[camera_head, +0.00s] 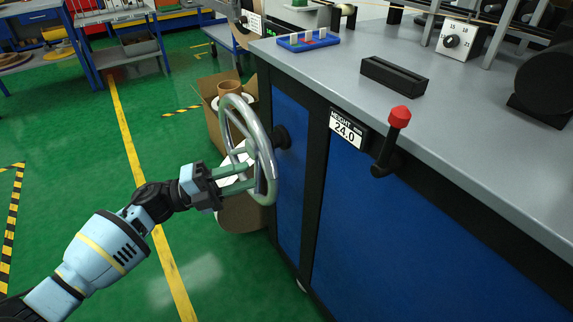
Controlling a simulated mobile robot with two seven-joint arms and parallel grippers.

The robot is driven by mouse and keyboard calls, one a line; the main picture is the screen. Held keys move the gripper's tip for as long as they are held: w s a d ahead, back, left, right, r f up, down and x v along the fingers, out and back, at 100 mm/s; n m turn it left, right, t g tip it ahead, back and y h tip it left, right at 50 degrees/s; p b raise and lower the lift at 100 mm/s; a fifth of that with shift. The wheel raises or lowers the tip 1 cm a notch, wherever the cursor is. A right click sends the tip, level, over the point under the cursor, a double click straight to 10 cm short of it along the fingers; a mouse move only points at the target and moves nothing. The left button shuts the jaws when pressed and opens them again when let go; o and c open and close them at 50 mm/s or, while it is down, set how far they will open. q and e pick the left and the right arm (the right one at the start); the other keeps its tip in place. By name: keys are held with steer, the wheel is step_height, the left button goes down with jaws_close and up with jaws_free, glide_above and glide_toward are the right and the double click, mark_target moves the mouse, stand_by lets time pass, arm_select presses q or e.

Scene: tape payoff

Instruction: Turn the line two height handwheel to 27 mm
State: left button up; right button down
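The silver height handwheel (262,150) is mounted on a dark hub on the blue cabinet's left side panel. The label beside it (346,131) reads HEIGHT 24.0. My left gripper (243,177) is at the lower part of the wheel, with its two greenish fingers reaching in among the rim and spokes. A gap shows between the fingers, but the wheel overlaps their tips, so I cannot tell whether they are closed on it. My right gripper is not in view.
A black lever with a red knob (400,117) sticks out right of the label. The grey worktop (440,105) carries a blue tray (308,42), a black block (394,75) and a dial box (458,38). A cardboard box (212,128) stands behind the wheel.

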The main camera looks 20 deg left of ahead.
mark_target(275, 166)
arm_select(q)
steer(key=x, duration=0.6)
steer(key=shift+w+d+r+b, duration=0.1)
steer(key=shift+d+r+b, duration=0.05)
steer(key=shift+d+b, duration=0.15)
steer(key=shift+w+d+r+g, duration=0.1)
steer(key=shift+w+d+g, duration=0.2)
steer(key=shift+d, duration=0.25)
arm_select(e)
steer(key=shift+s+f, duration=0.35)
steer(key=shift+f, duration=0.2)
arm_select(q)
jaws_close()
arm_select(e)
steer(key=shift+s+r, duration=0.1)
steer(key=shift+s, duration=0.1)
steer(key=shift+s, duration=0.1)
